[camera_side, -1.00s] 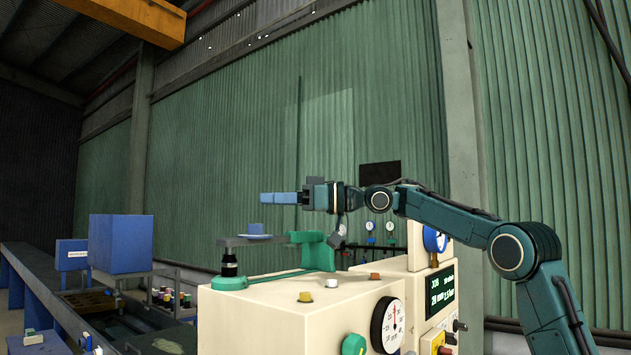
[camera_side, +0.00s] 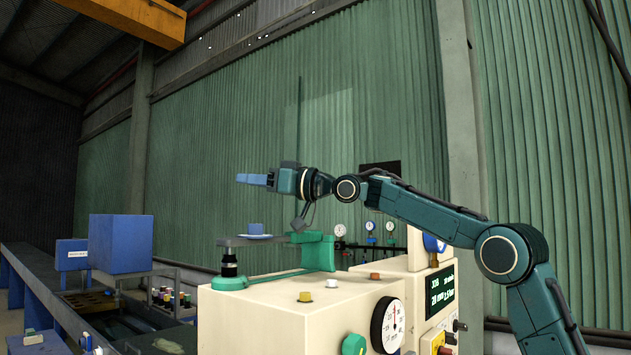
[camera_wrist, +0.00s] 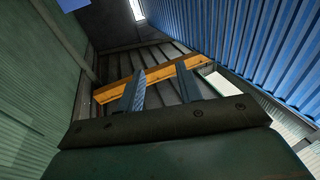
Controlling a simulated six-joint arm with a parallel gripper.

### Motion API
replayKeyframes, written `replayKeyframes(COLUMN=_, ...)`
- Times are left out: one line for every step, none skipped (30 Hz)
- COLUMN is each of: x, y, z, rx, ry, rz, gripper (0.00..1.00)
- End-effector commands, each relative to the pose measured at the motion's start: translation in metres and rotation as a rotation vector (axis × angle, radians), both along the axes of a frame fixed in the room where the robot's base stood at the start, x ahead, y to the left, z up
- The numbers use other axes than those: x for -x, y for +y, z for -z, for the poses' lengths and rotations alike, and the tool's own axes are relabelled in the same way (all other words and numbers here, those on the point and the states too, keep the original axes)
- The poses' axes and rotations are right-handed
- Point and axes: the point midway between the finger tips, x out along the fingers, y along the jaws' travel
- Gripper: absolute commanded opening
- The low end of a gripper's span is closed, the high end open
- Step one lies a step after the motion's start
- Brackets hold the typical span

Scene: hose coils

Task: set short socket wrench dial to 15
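My gripper (camera_side: 256,180) is in the air above the left part of the cream machine (camera_side: 265,312), its blue fingers pointing left. In the wrist view my gripper (camera_wrist: 158,88) shows two separate fingers with an empty gap between them. A white round dial (camera_side: 393,326) with a dark rim and a red pointer is on the machine's front. Its marks are too small to read. A green knob (camera_side: 354,345) is to its lower left. No part is clearly recognisable as a short socket wrench or its dial. The gripper touches none of these.
A dark display (camera_side: 440,291) is on the right. A large blue box (camera_side: 121,243) stands at left. The air around the gripper is clear.

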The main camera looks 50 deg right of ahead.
Motion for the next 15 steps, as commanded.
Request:
replayKeyframes(x=-0.002, y=0.002, z=-0.001, rx=-0.003, ry=-0.004, rz=0.013, gripper=0.36)
replayKeyframes(x=-0.004, y=0.002, z=-0.002, rx=-0.004, ry=-0.007, rz=0.022, gripper=0.36)
replayKeyframes(x=-0.006, y=0.003, z=-0.002, rx=-0.006, ry=-0.01, rz=0.034, gripper=0.36)
replayKeyframes(x=-0.007, y=0.003, z=-0.003, rx=-0.007, ry=-0.012, rz=0.045, gripper=0.36)
replayKeyframes(x=-0.009, y=0.003, z=-0.004, rx=-0.009, ry=-0.015, rz=0.054, gripper=0.36)
replayKeyframes(x=-0.01, y=0.003, z=-0.004, rx=-0.011, ry=-0.018, rz=0.067, gripper=0.36)
replayKeyframes(x=-0.012, y=0.003, z=-0.005, rx=-0.012, ry=-0.02, rz=0.077, gripper=0.36)
replayKeyframes(x=-0.013, y=0.004, z=-0.005, rx=-0.014, ry=-0.022, rz=0.086, gripper=0.36)
replayKeyframes(x=-0.014, y=0.004, z=-0.006, rx=-0.017, ry=-0.024, rz=0.1, gripper=0.36)
replayKeyframes(x=-0.016, y=0.004, z=-0.006, rx=-0.018, ry=-0.026, rz=0.11, gripper=0.36)
replayKeyframes(x=-0.017, y=0.004, z=-0.007, rx=-0.019, ry=-0.029, rz=0.119, gripper=0.36)
replayKeyframes(x=-0.018, y=0.004, z=-0.008, rx=-0.02, ry=-0.031, rz=0.133, gripper=0.36)
replayKeyframes(x=-0.019, y=0.004, z=-0.008, rx=-0.022, ry=-0.033, rz=0.142, gripper=0.36)
replayKeyframes(x=-0.02, y=0.004, z=-0.008, rx=-0.023, ry=-0.035, rz=0.153, gripper=0.36)
replayKeyframes(x=-0.021, y=0.005, z=-0.009, rx=-0.025, ry=-0.037, rz=0.165, gripper=0.36)
